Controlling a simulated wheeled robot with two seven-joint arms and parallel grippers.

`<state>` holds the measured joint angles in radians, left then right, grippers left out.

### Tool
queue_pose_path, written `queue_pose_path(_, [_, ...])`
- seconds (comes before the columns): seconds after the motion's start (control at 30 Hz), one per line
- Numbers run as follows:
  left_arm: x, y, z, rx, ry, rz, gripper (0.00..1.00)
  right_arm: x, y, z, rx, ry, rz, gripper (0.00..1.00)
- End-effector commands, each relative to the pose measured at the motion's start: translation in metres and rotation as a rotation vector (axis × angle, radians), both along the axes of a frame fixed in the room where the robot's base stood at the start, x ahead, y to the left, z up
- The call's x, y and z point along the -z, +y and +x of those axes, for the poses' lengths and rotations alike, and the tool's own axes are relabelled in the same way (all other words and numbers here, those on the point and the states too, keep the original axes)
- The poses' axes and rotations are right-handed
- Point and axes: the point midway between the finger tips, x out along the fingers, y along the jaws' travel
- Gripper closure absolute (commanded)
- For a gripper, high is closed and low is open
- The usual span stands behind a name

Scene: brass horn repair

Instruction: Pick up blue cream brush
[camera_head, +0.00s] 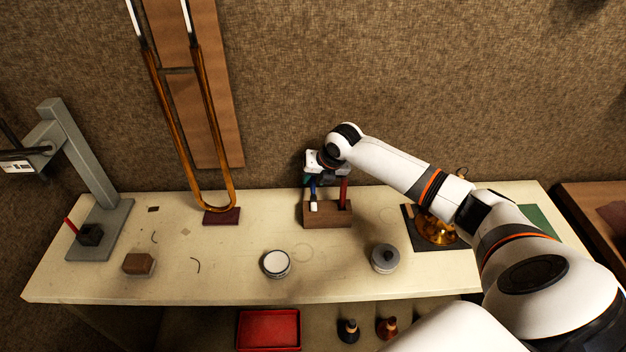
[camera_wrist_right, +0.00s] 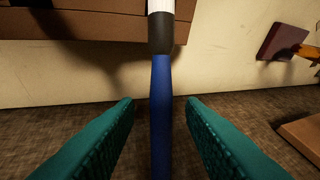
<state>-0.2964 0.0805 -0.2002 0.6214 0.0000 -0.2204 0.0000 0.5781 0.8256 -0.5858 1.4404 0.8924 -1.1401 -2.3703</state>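The blue cream brush (camera_head: 313,191) stands upright in a brown wooden holder (camera_head: 327,216), with its pale end low at the block. In the right wrist view the brush's blue handle (camera_wrist_right: 161,110) runs between the two teal fingers, with a dark collar and white part above. My right gripper (camera_wrist_right: 160,120) is open around the handle, with a gap on both sides. In the head view the right gripper (camera_head: 316,178) is at the brush's upper part, partly hidden by its own wrist. My left gripper is not in view.
A red-handled tool (camera_head: 343,192) stands in the same holder, close to the right of the brush. A round white-topped jar (camera_head: 276,263) and a grey lidded tin (camera_head: 384,258) sit nearer the front. A trombone slide (camera_head: 214,130) rises at the back left. The table's centre left is mostly clear.

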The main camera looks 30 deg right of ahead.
Motion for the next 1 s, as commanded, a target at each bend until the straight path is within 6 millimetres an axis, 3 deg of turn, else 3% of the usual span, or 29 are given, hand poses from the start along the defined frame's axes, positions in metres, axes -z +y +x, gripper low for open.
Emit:
queue_pose_path(0.2, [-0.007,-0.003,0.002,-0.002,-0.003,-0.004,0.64,0.017,0.002,0.009,0.001,0.000,0.000,0.64])
queue_pose_path(0.43, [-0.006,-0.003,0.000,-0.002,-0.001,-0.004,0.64,0.018,0.002,0.009,0.000,-0.001,0.000,0.64])
queue_pose_path(0.67, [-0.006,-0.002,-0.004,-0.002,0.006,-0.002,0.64,0.018,0.002,0.009,0.000,-0.001,0.000,1.00])
queue_pose_path(1.0, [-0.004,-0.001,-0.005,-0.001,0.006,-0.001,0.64,0.016,0.003,0.010,0.000,-0.002,-0.001,1.00])
